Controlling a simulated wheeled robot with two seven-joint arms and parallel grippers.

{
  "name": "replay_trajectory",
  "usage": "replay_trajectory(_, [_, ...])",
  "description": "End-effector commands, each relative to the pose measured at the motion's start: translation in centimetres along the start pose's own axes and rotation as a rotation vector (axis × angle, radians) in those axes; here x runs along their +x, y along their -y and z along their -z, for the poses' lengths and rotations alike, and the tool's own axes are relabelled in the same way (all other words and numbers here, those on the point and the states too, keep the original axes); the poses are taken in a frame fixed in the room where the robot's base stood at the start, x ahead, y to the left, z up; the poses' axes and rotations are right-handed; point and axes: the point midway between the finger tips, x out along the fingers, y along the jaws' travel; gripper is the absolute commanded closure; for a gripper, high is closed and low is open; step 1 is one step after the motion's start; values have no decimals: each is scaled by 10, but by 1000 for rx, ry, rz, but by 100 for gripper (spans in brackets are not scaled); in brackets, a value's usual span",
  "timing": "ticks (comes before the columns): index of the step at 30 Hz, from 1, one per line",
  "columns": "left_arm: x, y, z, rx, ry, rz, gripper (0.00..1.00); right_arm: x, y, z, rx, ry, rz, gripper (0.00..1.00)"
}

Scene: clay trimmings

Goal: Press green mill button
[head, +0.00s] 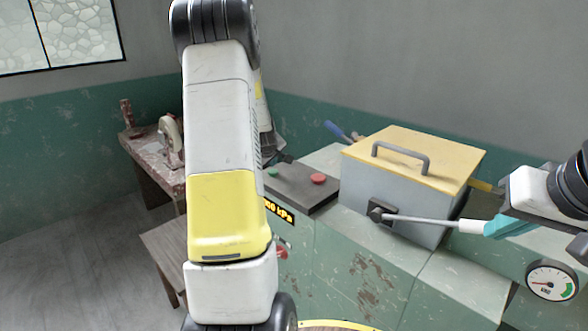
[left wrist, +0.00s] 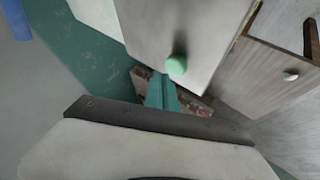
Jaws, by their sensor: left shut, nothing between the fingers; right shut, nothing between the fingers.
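The green button (head: 273,171) sits on a dark control panel (head: 300,195) in the head view, left of a red button (head: 318,178). My left arm hides part of the panel's left side, and the left fingertips are not clear there. In the left wrist view, the green button (left wrist: 176,65) shows as a round knob on a grey face. My left gripper (left wrist: 160,88) is shut and empty, its teal fingers just beside the button; I cannot tell whether they touch it. My right gripper (head: 497,228) is shut at the right, by the white end of a lever.
A grey box with a yellow lid (head: 425,155) and handle stands right of the panel; the lever (head: 425,220) sticks out from its front. A pressure gauge (head: 552,281) is at lower right.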

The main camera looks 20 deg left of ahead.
Motion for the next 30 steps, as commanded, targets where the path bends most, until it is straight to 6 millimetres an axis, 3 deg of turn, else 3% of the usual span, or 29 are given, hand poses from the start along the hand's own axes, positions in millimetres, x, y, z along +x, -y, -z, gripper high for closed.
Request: replay_trajectory(30, [5, 4, -4, 0, 1, 1, 100, 0, 0, 0, 0, 0, 0, 100])
